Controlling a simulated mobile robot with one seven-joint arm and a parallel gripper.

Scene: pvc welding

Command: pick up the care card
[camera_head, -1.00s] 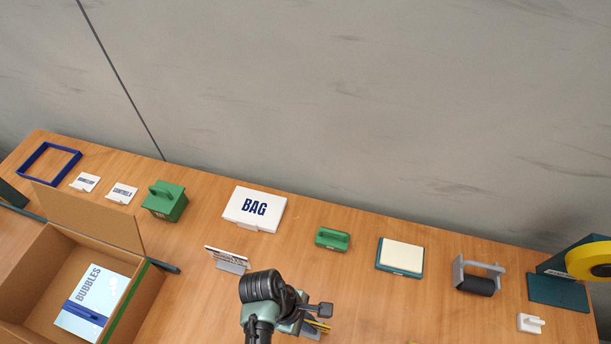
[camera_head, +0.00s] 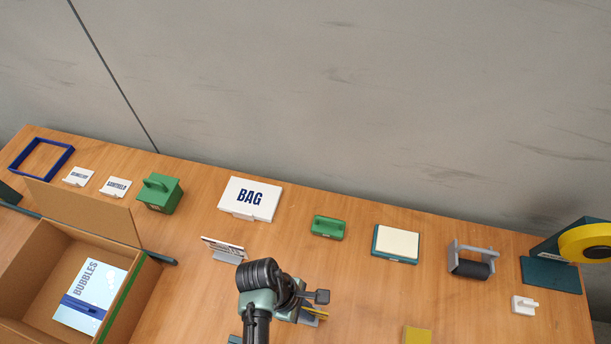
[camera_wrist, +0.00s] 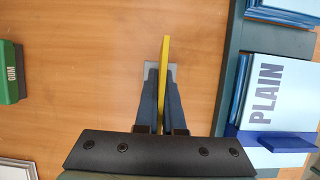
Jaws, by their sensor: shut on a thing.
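The care card, as far as I can tell, is the thin yellow card (camera_wrist: 165,65) seen edge-on in the wrist view. My gripper (camera_wrist: 161,84) is shut on it, with one dark finger on each side. A small grey stand (camera_wrist: 148,72) shows around the fingertips; I cannot tell whether the card still touches it. In the head view, my arm hides most of the gripper, and a bit of the yellow card (camera_head: 318,313) shows beside it.
A green GUM block (camera_wrist: 10,72) is left and a teal rack (camera_wrist: 232,75) with PLAIN packs (camera_wrist: 278,92) is right in the wrist view. The head view shows a cardboard box (camera_head: 125,285), a white BAG sign (camera_head: 250,198) and a yellow piece (camera_head: 417,335) at the bottom edge.

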